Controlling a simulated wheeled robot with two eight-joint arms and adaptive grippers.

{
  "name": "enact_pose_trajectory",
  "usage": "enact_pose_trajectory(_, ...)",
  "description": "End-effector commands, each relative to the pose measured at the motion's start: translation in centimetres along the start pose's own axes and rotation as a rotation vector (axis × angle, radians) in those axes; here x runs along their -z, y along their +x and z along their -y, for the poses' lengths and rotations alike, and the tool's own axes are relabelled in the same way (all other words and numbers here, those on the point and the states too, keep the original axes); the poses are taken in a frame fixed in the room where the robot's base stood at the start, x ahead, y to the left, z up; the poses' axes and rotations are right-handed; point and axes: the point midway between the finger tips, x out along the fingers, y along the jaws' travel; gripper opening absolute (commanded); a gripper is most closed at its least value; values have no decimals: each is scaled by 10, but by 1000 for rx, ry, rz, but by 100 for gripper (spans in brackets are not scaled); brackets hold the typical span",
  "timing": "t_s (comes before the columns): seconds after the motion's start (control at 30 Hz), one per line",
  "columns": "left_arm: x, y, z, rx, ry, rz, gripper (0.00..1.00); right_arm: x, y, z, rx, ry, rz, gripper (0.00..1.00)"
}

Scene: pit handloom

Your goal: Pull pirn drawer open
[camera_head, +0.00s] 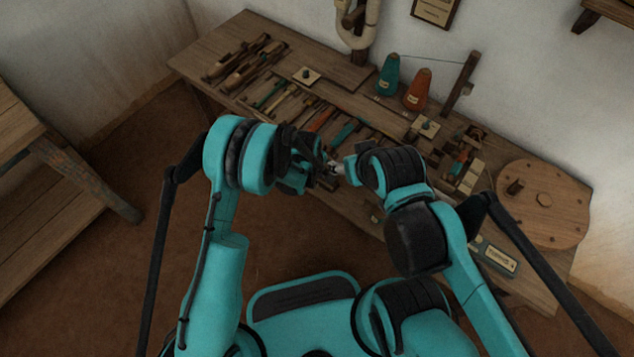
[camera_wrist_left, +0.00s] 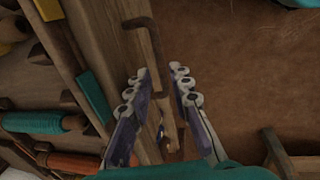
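The wooden workbench (camera_head: 225,95) runs diagonally across the head view. A drawer front cannot be made out clearly under its near edge; my arms hide part of that edge. My left gripper (camera_head: 325,166) is at the near edge, in front of the pirns and tools. In the left wrist view my left gripper (camera_wrist_left: 160,75) is open, its two fingers apart. A dark, bent handle-like bar (camera_wrist_left: 147,45) and a strip of wood show between and beyond the fingers; contact cannot be told. My right gripper (camera_head: 345,168) is close beside the left one, mostly hidden by its wrist.
Teal (camera_head: 388,75) and orange (camera_head: 417,90) cones stand at the back of the bench. A round wooden disc (camera_head: 545,200) lies at its right end, with a label plate (camera_head: 497,258) near the front edge. Another wooden frame (camera_head: 60,200) stands left. The floor between is clear.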

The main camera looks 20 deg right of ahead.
Motion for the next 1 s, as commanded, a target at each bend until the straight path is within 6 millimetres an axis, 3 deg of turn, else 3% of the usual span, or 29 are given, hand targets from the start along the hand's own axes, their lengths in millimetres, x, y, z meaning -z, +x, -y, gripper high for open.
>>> enact_pose_trajectory(0.1, 0, 24, 0, 0, 1, 0, 20, -7, 10, 0, 0, 0, 0, 56)
enact_pose_trajectory(0.3, 0, 42, 0, -1, 1, 0, 20, -11, 15, 0, 0, 0, 0, 56)
enact_pose_trajectory(0.6, 0, 44, 0, -1, 1, -1, 20, -11, 15, 0, 0, 0, 0, 56)
enact_pose_trajectory(0.7, 0, 43, 0, -1, 1, -1, 0, -11, 15, 0, 0, 0, 0, 56)
enact_pose_trajectory(1.0, 0, 44, -1, -1, 2, -1, 0, -11, 15, 0, 0, 0, 0, 56)
